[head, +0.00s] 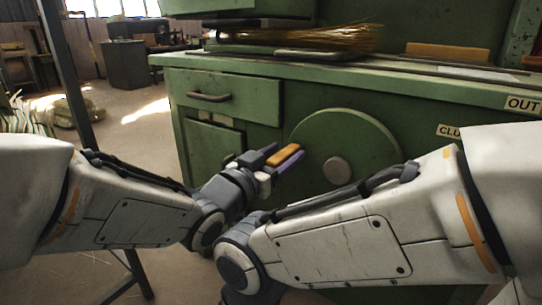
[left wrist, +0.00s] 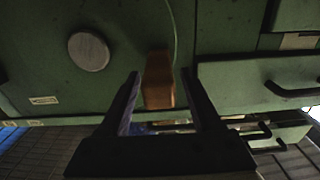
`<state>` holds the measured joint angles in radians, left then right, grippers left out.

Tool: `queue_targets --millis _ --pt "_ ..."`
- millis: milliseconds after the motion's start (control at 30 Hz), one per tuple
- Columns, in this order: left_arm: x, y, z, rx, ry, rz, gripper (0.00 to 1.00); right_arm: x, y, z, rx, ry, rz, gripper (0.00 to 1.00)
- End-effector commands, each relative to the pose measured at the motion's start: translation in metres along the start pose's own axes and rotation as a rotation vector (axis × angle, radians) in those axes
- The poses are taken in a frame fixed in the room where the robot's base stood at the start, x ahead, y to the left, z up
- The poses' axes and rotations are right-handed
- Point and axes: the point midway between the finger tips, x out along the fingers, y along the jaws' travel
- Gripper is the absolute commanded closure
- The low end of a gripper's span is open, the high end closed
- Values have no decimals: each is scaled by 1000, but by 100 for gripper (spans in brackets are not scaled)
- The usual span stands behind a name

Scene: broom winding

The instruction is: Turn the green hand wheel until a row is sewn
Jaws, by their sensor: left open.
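The green hand wheel (head: 350,132) is a round disc on the front of the green machine, with a grey hub (head: 337,170) at its middle. The hub also shows in the left wrist view (left wrist: 88,50). An orange-brown handle (head: 285,155) stands out at the wheel's left side. My left gripper (head: 277,160) is at this handle. In the left wrist view the handle (left wrist: 157,82) lies between the two spread fingers of my left gripper (left wrist: 160,75), with a gap visible on each side. My right arm crosses the lower right, but its gripper is out of view.
A bundle of straw (head: 325,40) lies on top of the machine. A drawer (head: 225,97) with a grey handle sits left of the wheel. A dark metal post (head: 68,75) stands at the left. Open floor (head: 140,120) lies left of the machine.

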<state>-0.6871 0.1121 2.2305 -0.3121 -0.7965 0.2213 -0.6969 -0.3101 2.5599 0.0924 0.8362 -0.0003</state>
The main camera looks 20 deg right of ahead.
Motion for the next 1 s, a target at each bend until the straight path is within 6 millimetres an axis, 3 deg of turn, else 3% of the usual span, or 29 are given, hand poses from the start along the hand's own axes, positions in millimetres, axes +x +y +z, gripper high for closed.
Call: queue_targets --millis 200,467,500,667,1000 --pt "18 0 0 -1 1 1 35 6 0 0 0 0 0 21" --pt "20 0 0 -1 0 0 35 6 0 0 0 0 0 21" --pt "20 0 0 -1 0 0 39 6 0 0 0 0 0 21" --pt "20 0 0 -1 0 0 100 6 0 0 0 0 0 21" --pt "20 0 0 0 0 0 100 6 0 0 0 0 0 21"
